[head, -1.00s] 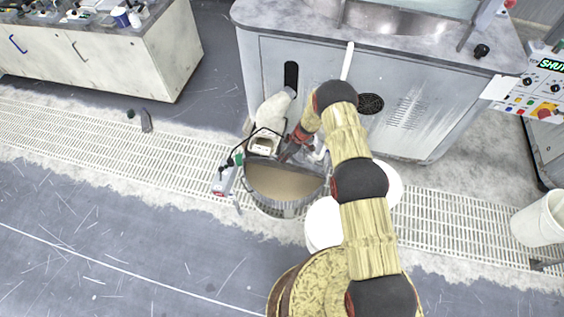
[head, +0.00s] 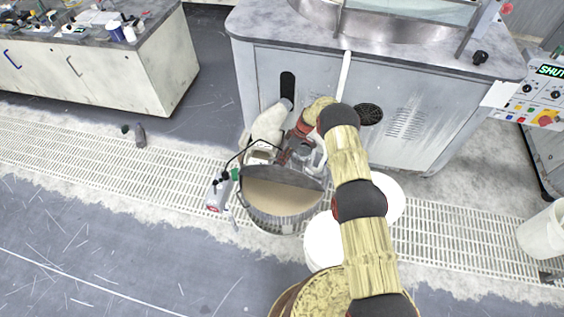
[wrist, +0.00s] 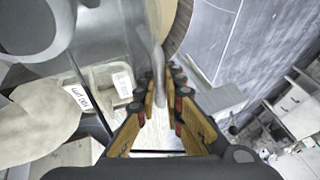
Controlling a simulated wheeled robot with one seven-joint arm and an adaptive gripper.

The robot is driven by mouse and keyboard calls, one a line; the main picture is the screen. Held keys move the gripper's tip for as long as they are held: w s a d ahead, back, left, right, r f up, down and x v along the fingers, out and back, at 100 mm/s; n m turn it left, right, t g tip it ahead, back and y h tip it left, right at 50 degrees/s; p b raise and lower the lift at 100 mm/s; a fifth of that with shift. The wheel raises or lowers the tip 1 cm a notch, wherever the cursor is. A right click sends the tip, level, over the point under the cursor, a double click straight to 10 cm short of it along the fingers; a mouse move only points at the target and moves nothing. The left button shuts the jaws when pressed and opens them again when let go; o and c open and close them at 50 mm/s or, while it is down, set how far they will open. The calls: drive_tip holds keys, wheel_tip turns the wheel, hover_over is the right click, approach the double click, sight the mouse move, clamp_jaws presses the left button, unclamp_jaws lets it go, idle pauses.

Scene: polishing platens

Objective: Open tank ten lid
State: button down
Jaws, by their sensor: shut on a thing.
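The round metal tank (head: 284,222) stands on the floor grating in front of the grey cabinet, with tan contents showing in its front half. A dark grey half-round lid plate (head: 280,176) is at its back half and looks tilted up. My gripper (head: 287,156) is at the back edge of this plate. In the wrist view my gripper (wrist: 161,97) has its fingers closed around a thin grey metal piece (wrist: 158,60), which seems to be the lid's handle or edge. Exactly where it joins the lid is hidden. No tank number is clearly legible.
White buckets (head: 323,240) stand close on the right. The grey cabinet (head: 300,85) is behind.

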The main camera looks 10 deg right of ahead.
drive_tip(key=shift+s+a+f, duration=0.1)
drive_tip(key=shift+a, duration=0.05)
drive_tip(key=c, duration=2.2)
unclamp_jaws()
drive_tip(key=shift+a, duration=0.1)
drive_tip(key=o, duration=0.3)
drive_tip(key=v, duration=1.2)
